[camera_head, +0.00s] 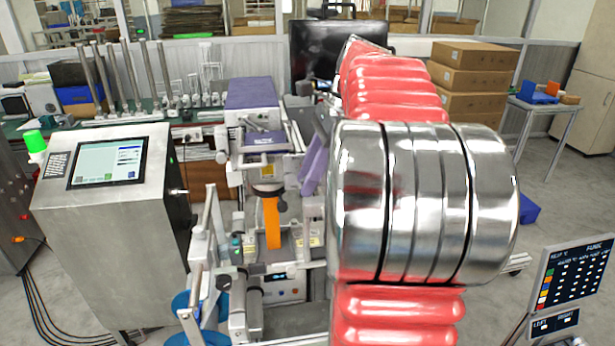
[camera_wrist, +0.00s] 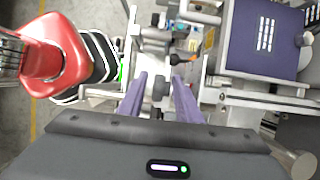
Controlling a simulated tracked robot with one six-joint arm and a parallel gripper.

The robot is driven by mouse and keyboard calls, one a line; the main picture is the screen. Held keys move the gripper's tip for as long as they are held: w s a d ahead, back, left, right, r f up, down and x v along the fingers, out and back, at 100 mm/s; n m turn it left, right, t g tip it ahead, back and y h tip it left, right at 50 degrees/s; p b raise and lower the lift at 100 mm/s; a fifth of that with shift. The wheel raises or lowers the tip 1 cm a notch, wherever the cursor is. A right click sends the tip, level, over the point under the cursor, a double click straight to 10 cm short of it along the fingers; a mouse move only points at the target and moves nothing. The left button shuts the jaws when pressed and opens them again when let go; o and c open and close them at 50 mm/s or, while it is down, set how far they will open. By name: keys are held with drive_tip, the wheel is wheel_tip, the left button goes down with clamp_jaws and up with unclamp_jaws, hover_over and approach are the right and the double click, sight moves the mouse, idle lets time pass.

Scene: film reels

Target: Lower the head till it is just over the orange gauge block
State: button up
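A tall orange block (camera_head: 271,222), which I take to be the gauge block, stands upright in the bench machine in the head view. A dark round part with an orange-brown band, apparently the machine's head (camera_head: 268,188), sits right at its top; I cannot tell whether they touch. A purple-covered carriage (camera_head: 264,142) is above it, and a purple cover (camera_wrist: 262,38) also shows in the wrist view. My gripper (camera_wrist: 160,76) has two purple fingers, apart, with a dark knob (camera_wrist: 160,89) between them and no clear contact. In the head view my gripper (camera_head: 313,160) is partly hidden by my arm.
A steel cabinet with a screen (camera_head: 107,163) stands left of the machine. Several metal posts (camera_head: 120,75) stand on the back bench. Cardboard boxes (camera_head: 470,82) are stacked at the back right. A dark sign panel (camera_head: 577,270) is at the front right.

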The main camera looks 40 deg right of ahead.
drive_tip(key=c, duration=0.7)
drive_tip(key=shift+a, duration=0.15)
clamp_jaws()
drive_tip(key=shift+w+h, duration=0.1)
drive_tip(key=shift+h, duration=0.2)
drive_tip(key=g+h, duration=0.2)
drive_tip(key=h, duration=0.1)
drive_tip(key=g+h, duration=0.1)
drive_tip(key=shift+w+a+f, duration=0.15)
drive_tip(key=shift+w+a, duration=0.15)
drive_tip(key=shift+a, duration=0.1)
drive_tip(key=g+h, duration=0.2)
drive_tip(key=h, duration=0.1)
drive_tip(key=g+h, duration=0.1)
drive_tip(key=shift+a+f, duration=0.1)
drive_tip(key=shift+f, duration=0.15)
drive_tip(key=shift+h, duration=0.4)
